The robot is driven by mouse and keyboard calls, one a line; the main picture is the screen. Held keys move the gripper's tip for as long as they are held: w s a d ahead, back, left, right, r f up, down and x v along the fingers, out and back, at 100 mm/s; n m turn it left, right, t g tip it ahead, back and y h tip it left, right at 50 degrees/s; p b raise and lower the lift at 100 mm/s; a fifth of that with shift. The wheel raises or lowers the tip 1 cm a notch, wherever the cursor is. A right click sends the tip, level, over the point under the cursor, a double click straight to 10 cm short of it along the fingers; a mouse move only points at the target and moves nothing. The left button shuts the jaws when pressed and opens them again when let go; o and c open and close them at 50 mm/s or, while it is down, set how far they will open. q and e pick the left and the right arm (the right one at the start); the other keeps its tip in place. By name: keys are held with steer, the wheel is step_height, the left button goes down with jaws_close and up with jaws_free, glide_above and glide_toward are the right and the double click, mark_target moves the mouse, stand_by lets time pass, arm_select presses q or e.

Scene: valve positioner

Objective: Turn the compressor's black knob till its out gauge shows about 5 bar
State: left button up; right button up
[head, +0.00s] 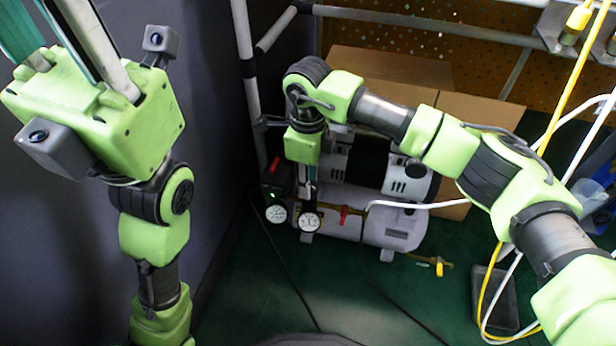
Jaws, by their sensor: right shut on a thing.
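The compressor (338,205), with a light grey tank and motor, stands on the dark green floor. Two small white round gauges face me at its left end, a left gauge (276,213) and a right gauge (309,221). Their needles are too small to read, and I cannot tell which is the out gauge. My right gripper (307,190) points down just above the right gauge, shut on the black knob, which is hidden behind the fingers. My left gripper (62,32) is raised at the upper left, away from the compressor, its fingers apart and their tips outside the picture.
A black box with a green light (275,183) sits left of my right gripper. Cardboard boxes (390,68) stand behind the compressor. A white hose (440,205) runs right from it. A yellow cable (560,100) hangs at the right. A brass fitting (432,264) lies on the floor.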

steer(key=o, duration=0.8)
steer(key=shift+o, duration=0.2)
step_height(320, 180, up, 12)
stand_by(0.4)
